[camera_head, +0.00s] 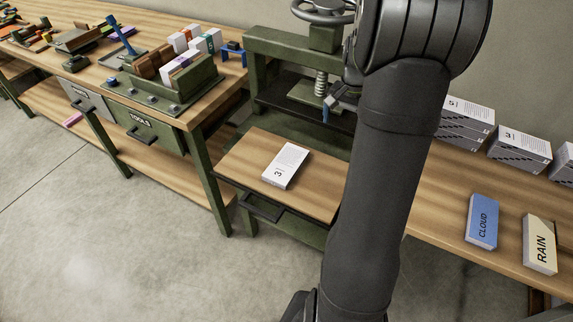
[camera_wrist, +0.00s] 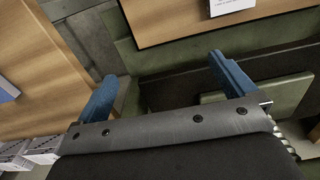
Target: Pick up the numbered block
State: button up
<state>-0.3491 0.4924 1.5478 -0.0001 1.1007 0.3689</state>
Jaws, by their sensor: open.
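The numbered block (camera_head: 285,165) is white with a "3" and small print on its top. It lies flat on the wooden board of the green press stand in the head view. Part of it also shows at the top edge of the wrist view (camera_wrist: 231,6). My gripper (camera_wrist: 162,68) has two blue fingers spread apart with nothing between them. In the head view, my gripper (camera_head: 328,106) is partly hidden by my arm, beside the press screw, behind and to the right of the block. It is apart from the block.
A green press (camera_head: 318,88) with a handwheel stands behind the board. A blue CLOUD block (camera_head: 482,221) and a cream RAIN block (camera_head: 540,244) lie on the right bench, with several white boxes behind. The left bench holds a green rack (camera_head: 172,88) of blocks.

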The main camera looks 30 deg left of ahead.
jog(key=s+a+r, duration=0.1)
jog(key=s+a, duration=0.3)
jog(key=a, duration=0.3)
jog(key=s+a+r, duration=0.1)
jog(key=s+a, duration=0.3)
jog(key=a, duration=0.2)
send_over(286, 163)
jog(key=f, duration=1.2)
jog(key=shift+w+d+f, duration=0.1)
jog(key=shift+w+d, duration=0.1)
jog(key=shift+d, duration=0.1)
jog(key=shift+s+a+f, duration=0.1)
jog(key=shift+a+f, duration=0.05)
jog(key=shift+f, duration=1.25)
jog(key=shift+a+f, duration=0.15)
jog(key=shift+f, duration=1.2)
jog(key=c, duration=1.1)
jog(key=shift+r, duration=0.15)
